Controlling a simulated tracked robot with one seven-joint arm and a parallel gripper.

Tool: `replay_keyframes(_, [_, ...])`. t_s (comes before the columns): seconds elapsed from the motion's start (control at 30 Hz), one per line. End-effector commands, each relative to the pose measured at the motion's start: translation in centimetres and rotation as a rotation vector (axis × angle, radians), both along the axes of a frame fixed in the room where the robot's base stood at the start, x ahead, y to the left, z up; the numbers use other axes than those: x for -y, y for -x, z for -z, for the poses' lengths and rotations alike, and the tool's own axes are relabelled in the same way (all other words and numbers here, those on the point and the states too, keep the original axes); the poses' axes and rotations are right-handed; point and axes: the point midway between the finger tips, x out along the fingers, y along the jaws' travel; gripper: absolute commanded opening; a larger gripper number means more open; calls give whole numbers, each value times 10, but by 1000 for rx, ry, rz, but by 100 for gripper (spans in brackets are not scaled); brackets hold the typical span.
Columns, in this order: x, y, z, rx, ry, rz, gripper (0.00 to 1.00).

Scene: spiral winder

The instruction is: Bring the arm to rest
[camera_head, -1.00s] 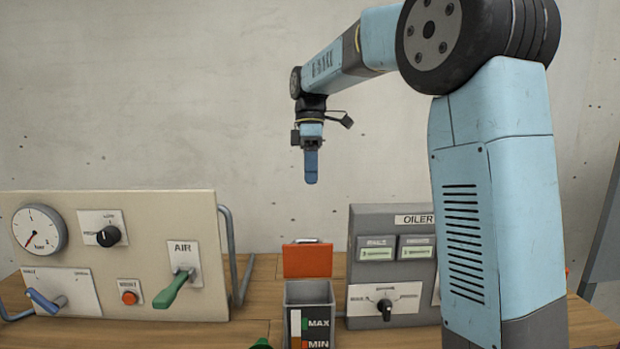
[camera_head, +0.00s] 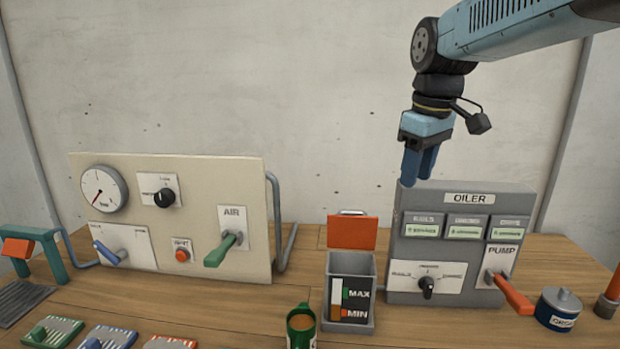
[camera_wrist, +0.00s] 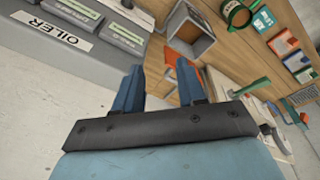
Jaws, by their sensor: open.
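My gripper (camera_head: 420,180) hangs from my blue arm in the upper right of the head view, fingers pointing down. It is just in front of or above the top left of the grey OILER panel (camera_head: 512,199); the depth is hard to tell. In the wrist view my gripper (camera_wrist: 158,72) shows its two blue fingers apart with nothing between them. The OILER panel (camera_wrist: 60,50) is at the upper left there.
An open grey box (camera_head: 350,262) with MAX and MIN marks and an orange lid stands mid-table. Left is the cream AIR panel (camera_head: 200,180) with a green lever.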

Motion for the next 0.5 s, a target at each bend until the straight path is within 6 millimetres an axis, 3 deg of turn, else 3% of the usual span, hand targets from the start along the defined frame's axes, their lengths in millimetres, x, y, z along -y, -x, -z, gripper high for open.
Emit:
replay_keyframes(0.2, [19,51,21,119,-46,242,40])
replay_keyframes(0.5, [36,106,59,261,-133,529,40])
